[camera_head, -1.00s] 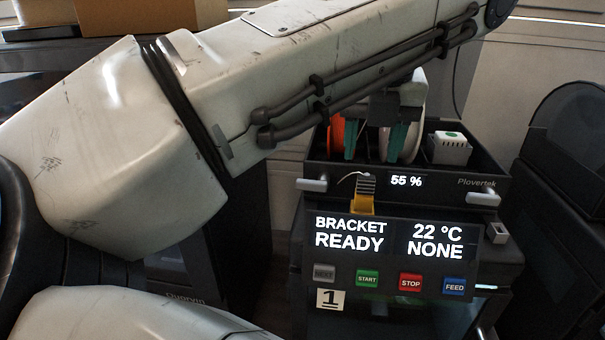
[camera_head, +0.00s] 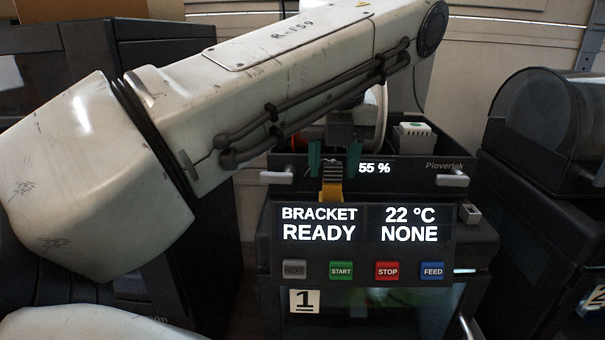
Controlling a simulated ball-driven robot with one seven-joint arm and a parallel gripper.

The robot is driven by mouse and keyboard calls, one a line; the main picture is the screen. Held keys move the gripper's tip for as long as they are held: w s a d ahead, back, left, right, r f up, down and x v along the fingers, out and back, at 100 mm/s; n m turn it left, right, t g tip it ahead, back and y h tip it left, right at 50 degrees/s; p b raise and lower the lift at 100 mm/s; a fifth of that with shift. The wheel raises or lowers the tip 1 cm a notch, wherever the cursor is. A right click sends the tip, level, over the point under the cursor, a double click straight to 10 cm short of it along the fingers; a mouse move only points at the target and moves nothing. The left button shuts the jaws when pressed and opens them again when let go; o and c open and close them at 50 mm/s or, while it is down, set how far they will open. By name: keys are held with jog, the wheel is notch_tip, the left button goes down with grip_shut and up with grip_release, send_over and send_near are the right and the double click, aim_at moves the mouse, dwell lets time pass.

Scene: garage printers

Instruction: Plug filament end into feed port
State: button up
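The filament end appears to be the grey ribbed piece (camera_head: 332,172) in a yellow holder (camera_head: 331,191) on the front of the dry box, above the display. My gripper (camera_head: 334,170) has two green fingers, one on each side of the ribbed piece and apart from each other. Whether they touch it cannot be told. A small pale block with a dark top opening (camera_head: 469,213) sits at the display's upper right; it may be the feed port. My arm hides part of the dry box and its spools.
The printer's display (camera_head: 361,226) reads BRACKET READY, 22 °C, NONE, above several coloured buttons. The dry box (camera_head: 420,169) shows 55 % and has pale side handles. Another dark printer (camera_head: 540,180) stands at right.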

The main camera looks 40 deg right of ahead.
aim_at(334, 164)
grip_shut()
jog(key=shift+r+p, duration=1.75)
jog(key=shift+r, duration=2)
jog(key=shift+d, duration=0.15)
jog(key=d+b, duration=0.2)
jog(key=d, duration=0.8)
jog(key=shift+d, duration=0.2)
jog(key=shift+s+a+f+t+h+b, duration=0.15)
jog(key=shift+f+b, duration=0.4)
jog(key=shift+b, duration=0.65)
jog(key=shift+s+a+f+t+h+b, duration=0.15)
jog(key=shift+f+b, duration=0.4)
jog(key=shift+b, duration=0.6)
jog(key=shift+f+t+h+b, duration=0.2)
jog(key=shift+f+b, duration=0.35)
jog(key=shift+b, duration=0.65)
